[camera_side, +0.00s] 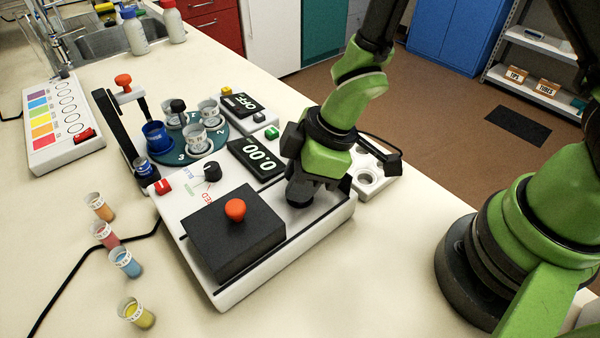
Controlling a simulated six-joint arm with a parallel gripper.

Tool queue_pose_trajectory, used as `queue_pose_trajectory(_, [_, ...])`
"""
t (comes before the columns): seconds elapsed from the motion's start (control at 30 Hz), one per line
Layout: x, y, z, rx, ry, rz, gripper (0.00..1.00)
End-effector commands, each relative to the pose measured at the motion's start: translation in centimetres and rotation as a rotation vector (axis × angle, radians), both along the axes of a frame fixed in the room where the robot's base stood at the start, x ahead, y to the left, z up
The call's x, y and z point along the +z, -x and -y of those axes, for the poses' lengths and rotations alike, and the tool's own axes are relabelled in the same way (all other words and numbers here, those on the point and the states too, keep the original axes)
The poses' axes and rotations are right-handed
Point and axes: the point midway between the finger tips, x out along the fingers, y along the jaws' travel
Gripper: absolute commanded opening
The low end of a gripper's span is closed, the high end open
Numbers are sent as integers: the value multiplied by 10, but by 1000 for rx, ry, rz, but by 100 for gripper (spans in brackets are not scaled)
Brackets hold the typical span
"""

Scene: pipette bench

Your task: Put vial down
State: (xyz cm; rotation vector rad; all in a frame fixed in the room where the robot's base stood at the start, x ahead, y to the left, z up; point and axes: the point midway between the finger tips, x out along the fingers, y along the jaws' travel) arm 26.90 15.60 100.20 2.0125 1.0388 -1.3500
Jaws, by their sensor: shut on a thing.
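My gripper (300,198) points down over the right part of the white instrument (260,268), just right of its black lid. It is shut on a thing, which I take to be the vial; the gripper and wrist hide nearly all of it. I cannot tell whether it touches the instrument. Several other small vials stand on the bench at the left: an orange one (99,207), a pink one (105,235), a blue one (124,262) and a yellow one (136,313).
The black lid with an orange knob (235,210) is beside my gripper. A white holder with round wells (390,176) is behind it. A teal carousel (212,157) carries several cups. A colour-chart panel (62,145) lies at the left.

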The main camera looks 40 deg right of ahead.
Motion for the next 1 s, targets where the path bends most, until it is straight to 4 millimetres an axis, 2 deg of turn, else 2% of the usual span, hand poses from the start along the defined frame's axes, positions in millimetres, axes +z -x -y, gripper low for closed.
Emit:
queue_pose_trajectory(0.97, [-21, -1, 1, -3, 5, 4, 3])
queue_pose_trajectory(1.0, [-21, -1, 1, -3, 5, 5, 28])
